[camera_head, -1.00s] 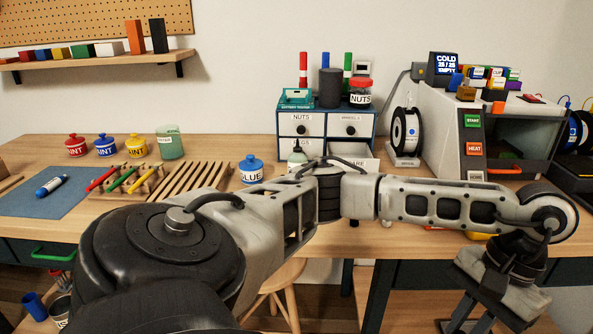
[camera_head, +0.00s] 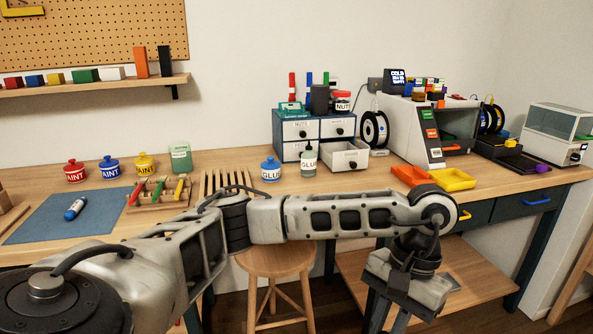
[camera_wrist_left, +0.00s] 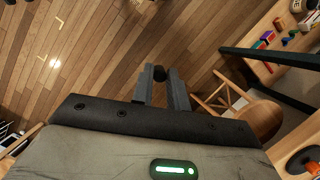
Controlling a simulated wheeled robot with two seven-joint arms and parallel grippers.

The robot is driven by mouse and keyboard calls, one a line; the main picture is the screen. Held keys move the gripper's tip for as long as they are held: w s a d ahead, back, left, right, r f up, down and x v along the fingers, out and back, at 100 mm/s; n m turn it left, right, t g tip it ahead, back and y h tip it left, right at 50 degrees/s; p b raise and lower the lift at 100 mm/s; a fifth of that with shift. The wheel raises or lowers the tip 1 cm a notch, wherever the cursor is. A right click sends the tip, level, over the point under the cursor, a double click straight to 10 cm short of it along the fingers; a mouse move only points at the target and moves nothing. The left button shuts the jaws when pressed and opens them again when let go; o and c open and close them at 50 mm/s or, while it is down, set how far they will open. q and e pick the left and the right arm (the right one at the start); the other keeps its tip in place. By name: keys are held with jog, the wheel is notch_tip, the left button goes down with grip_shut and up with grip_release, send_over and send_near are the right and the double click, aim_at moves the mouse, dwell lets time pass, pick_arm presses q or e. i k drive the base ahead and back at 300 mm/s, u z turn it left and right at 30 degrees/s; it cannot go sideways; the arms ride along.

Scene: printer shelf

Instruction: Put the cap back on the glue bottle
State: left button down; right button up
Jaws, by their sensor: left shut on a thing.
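The glue bottle (camera_head: 308,168) stands upright on the table in front of the drawer unit, a pale bottle with a dark narrow top. A blue lidded jar (camera_head: 270,172), also labelled GLUE, stands left of it. My left gripper (camera_head: 385,318) hangs low in front of the table, right of the bottle and well apart from it. In the left wrist view its two fingers (camera_wrist_left: 160,77) are shut on a small dark round piece, seemingly the cap (camera_wrist_left: 159,73). My right gripper is in neither view.
A drawer unit (camera_head: 296,152) with an open drawer (camera_head: 345,160) stands behind the bottle. Orange (camera_head: 410,176) and yellow (camera_head: 453,180) trays lie to the right. A wooden stool (camera_head: 273,262) stands before the table. My left forearm crosses in front of the table edge.

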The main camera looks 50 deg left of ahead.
aim_at(309, 158)
jog(key=u, duration=1.4)
jog(key=i, duration=0.1)
jog(key=u, duration=0.05)
